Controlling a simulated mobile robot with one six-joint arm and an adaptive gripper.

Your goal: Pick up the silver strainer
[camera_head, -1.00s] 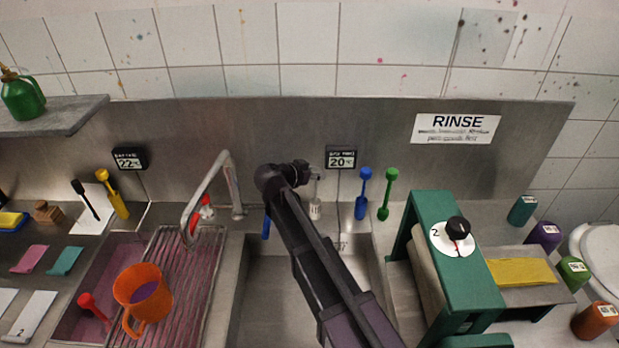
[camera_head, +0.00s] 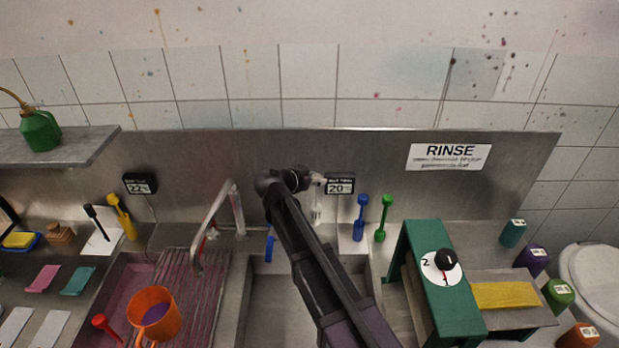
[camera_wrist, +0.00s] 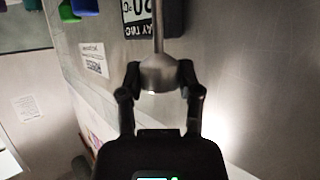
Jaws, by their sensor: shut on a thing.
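The silver strainer (camera_head: 317,211) hangs below my gripper (camera_head: 313,179) in the head view, in front of the steel back panel and left of the 20° display. Its lower end is above the level of the blue tool's base. In the wrist view the strainer (camera_wrist: 158,75) shows as a silver bell-shaped part with a thin rod running away from me. My gripper (camera_wrist: 160,76) is shut on it there, one finger on each side. My arm hides part of the sink below.
A blue tool (camera_head: 360,218) and a green tool (camera_head: 383,218) stand to the right on the ledge. The faucet (camera_head: 215,220) is at left, near an orange jug (camera_head: 157,316). A green press (camera_head: 440,285) stands at right. The 20° display (camera_head: 339,186) is close behind.

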